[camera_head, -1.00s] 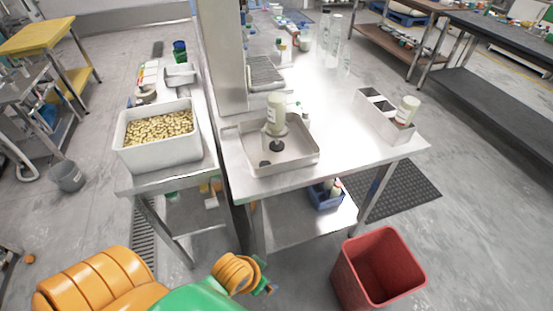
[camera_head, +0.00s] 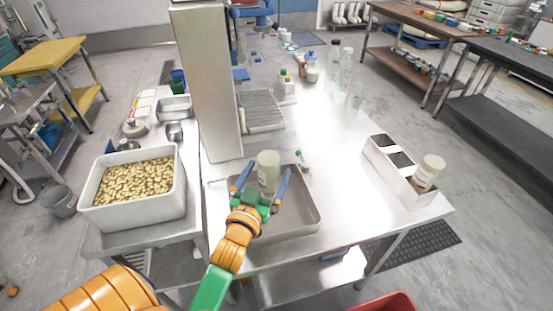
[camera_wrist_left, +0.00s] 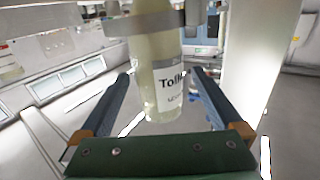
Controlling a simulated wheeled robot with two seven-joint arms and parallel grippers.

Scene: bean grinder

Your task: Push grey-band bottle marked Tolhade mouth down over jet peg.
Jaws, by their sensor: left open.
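A pale bottle (camera_head: 268,172) stands in the shallow metal tray (camera_head: 306,212) on the steel table. The left wrist view shows its label (camera_wrist_left: 170,86), cut off after the first letters "Tol", and a grey band (camera_wrist_left: 155,23) around it. My left gripper (camera_head: 262,180) is open, its two blue fingers on either side of this bottle. The left wrist view also shows the open fingers (camera_wrist_left: 160,95) flanking it. The bottle's lower end and any peg under it are hidden behind my gripper in the head view. My right gripper is out of view.
A tall metal column (camera_head: 208,90) stands close left of the tray. A bin of beans (camera_head: 137,213) is further left. A small bottle (camera_head: 302,158) stands behind the tray.

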